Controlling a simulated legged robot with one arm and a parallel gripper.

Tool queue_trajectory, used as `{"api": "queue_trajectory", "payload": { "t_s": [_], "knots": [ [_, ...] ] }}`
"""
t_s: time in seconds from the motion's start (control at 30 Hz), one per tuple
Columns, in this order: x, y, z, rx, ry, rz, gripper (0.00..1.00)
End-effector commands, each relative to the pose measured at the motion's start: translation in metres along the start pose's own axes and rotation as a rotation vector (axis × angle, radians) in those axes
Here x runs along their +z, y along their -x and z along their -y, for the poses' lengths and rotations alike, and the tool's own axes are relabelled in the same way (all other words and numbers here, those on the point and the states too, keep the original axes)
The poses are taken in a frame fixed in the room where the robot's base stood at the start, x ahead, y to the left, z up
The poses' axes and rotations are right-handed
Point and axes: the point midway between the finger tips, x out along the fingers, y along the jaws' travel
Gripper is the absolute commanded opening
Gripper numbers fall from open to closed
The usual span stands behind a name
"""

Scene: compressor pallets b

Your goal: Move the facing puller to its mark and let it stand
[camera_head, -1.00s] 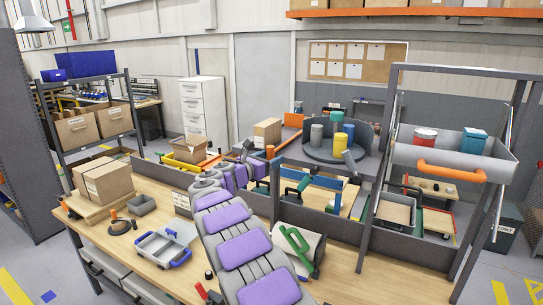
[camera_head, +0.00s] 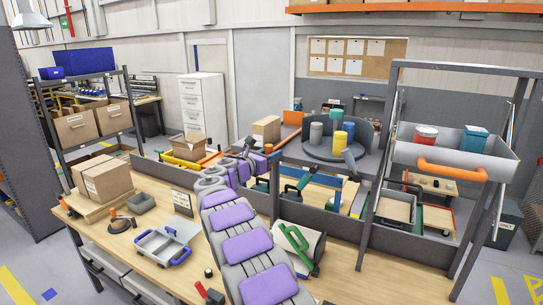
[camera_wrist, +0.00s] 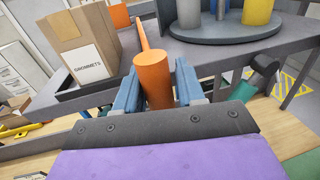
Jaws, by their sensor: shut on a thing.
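An orange thing with a thick rounded body and a thin rod, seemingly the facing puller (camera_wrist: 155,82), is between my gripper's blue fingers (camera_wrist: 158,88) in the wrist view. The fingers press it from both sides, and its rod points away from me. In the head view the orange body (camera_head: 268,148) shows small at the far end of my arm, near the grey shelf. My gripper is small and partly hidden there. I cannot make out the puller's mark in either view.
A labelled cardboard box (camera_wrist: 82,45) stands left of the held thing. A round grey stand (camera_head: 312,152) with several coloured cylinders is to the right. A grey frame with a raised tray (camera_head: 440,158) stands further right. Boxes and a blue-handled tray (camera_head: 163,250) occupy the wooden bench.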

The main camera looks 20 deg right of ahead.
Motion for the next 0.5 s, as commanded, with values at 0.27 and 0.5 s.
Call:
{"api": "queue_trajectory", "payload": {
  "t_s": [0.27, 0.5],
  "knots": [
    [-0.0002, -0.0022, 0.0026, -0.005, 0.0, -0.002, 0.0],
    [0.0013, -0.0025, 0.0, 0.001, -0.002, 0.001, 0.0]
  ]
}}
